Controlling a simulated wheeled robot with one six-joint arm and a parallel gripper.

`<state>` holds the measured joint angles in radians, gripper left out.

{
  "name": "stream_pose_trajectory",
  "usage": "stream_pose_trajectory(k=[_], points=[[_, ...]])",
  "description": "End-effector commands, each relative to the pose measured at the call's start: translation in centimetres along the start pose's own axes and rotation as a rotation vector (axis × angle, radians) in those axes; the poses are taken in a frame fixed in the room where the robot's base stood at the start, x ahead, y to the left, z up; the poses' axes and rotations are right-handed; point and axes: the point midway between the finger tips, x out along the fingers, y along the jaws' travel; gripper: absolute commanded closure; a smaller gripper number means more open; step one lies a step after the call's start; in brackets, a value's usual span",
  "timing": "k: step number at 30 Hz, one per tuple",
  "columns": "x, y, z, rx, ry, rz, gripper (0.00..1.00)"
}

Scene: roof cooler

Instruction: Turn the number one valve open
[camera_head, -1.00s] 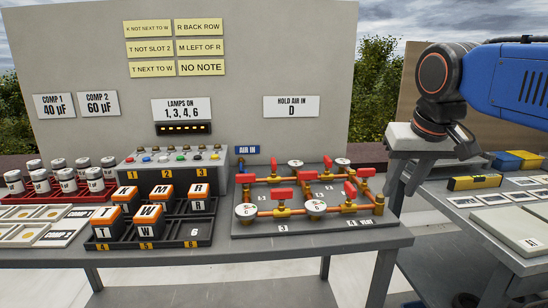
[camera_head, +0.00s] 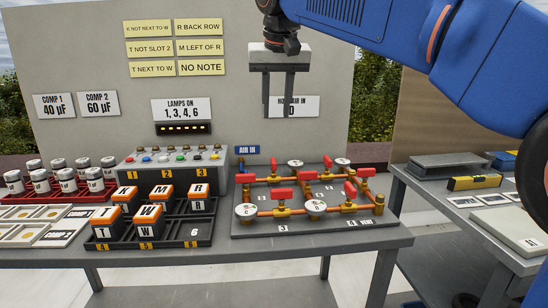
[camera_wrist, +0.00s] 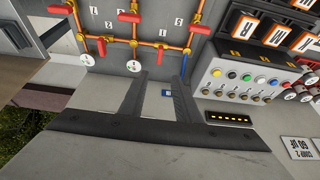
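The valve board (camera_head: 250,230) stands on the table, with copper pipes, several red valve handles (camera_head: 283,193) and round white gauges (camera_head: 314,207). In the wrist view the board (camera_wrist: 170,12) is at the top, with red handles (camera_wrist: 130,17) on its pipes and small number labels. One label seems to read 1 (camera_wrist: 162,32), but I cannot tell for sure which handle it marks. My gripper (camera_head: 277,114) is open and empty, its fingers pointing down, high above and behind the board. In the wrist view its fingers (camera_wrist: 158,80) are spread wide, with nothing between them.
Left of the board are the lamp box (camera_head: 170,165) with coloured buttons, and a tray of orange-topped blocks (camera_head: 150,216). The grey wall (camera_head: 90,60) rises behind my gripper. A second table (camera_head: 480,225) is at right.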

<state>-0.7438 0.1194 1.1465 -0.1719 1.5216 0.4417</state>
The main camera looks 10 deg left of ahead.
Motion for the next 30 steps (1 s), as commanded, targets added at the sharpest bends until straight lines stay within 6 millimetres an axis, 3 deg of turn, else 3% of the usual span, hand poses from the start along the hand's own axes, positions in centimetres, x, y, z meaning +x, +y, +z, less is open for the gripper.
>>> stream_pose_trajectory(k=[5, 24, 30], points=[[1.9, 0.1, 0.1, 0.0, -0.002, 0.002, 0.7], [13.1, 0.1, 0.1, 0.0, -0.002, 0.002, 0.7], [15.8, 0.1, 0.0, 0.0, -0.001, 0.001, 0.7]])
